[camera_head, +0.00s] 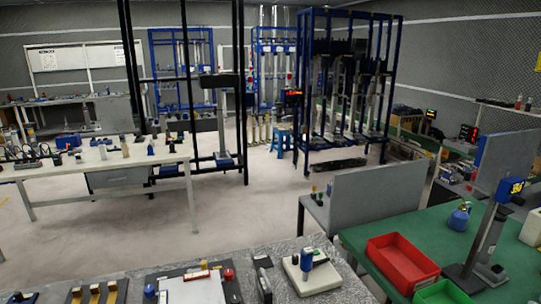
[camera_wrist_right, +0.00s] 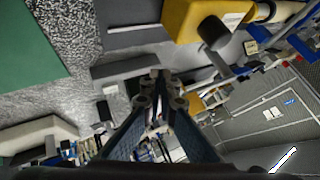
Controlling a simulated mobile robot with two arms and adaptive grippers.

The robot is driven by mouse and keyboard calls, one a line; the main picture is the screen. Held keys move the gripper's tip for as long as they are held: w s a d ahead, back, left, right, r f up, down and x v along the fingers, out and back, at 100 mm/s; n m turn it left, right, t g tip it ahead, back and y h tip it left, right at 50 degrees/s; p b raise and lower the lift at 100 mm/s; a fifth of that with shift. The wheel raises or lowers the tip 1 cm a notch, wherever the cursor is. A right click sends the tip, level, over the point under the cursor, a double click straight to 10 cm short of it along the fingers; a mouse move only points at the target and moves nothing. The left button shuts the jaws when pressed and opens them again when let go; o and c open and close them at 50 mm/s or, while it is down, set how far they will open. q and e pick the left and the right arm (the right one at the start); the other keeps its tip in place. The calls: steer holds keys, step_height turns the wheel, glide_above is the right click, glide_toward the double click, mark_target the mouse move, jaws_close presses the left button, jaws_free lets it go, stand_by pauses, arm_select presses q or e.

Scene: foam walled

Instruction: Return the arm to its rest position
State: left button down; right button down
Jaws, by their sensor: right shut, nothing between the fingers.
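My right gripper (camera_wrist_right: 160,78) shows in the right wrist view, its two fingers pointing up the picture and closed together. It holds nothing. A large yellow body (camera_wrist_right: 195,18) with a dark round knob is beyond the fingers at the upper right of that view. I cannot tell whether the fingers are near it or far from it. Neither gripper shows in the head view, and my left gripper is in no view.
In the head view a grey speckled table (camera_head: 335,290) with several small devices is at the front. A red bin (camera_head: 402,262) and a green bin (camera_head: 440,293) are on the green table at the right. A white table (camera_head: 100,165) stands left. The floor (camera_head: 240,215) between is clear.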

steer(key=shift+h, duration=0.4)
steer(key=s+d, duration=0.1)
steer(key=s, duration=0.1)
steer(key=s+f, duration=0.1)
steer(key=s, duration=0.1)
steer(key=s+d, duration=0.1)
steer(key=s, duration=0.2)
steer(key=shift+s+d+f, duration=0.1)
steer(key=shift+d+f, duration=0.15)
steer(key=shift+d, duration=0.05)
steer(key=s+d+f+m+g+h, duration=0.1)
steer(key=s+d+h, duration=0.2)
steer(key=s+d, duration=0.65)
steer(key=s+d+f+m+h, duration=0.1)
steer(key=s+d+f+h, duration=0.15)
steer(key=s+d, duration=0.7)
step_height(320, 180, down, 30)
steer(key=d+f+g+b, duration=0.1)
steer(key=b, duration=0.3)
steer(key=s+d+f+g+h+b, duration=0.1)
steer(key=s+d+f+b, duration=0.2)
steer(key=s+f, duration=1.4)
steer(key=shift+s+f+n+g, duration=0.15)
steer(key=shift+f+n+g, duration=0.15)
steer(key=shift+f+n, duration=0.1)
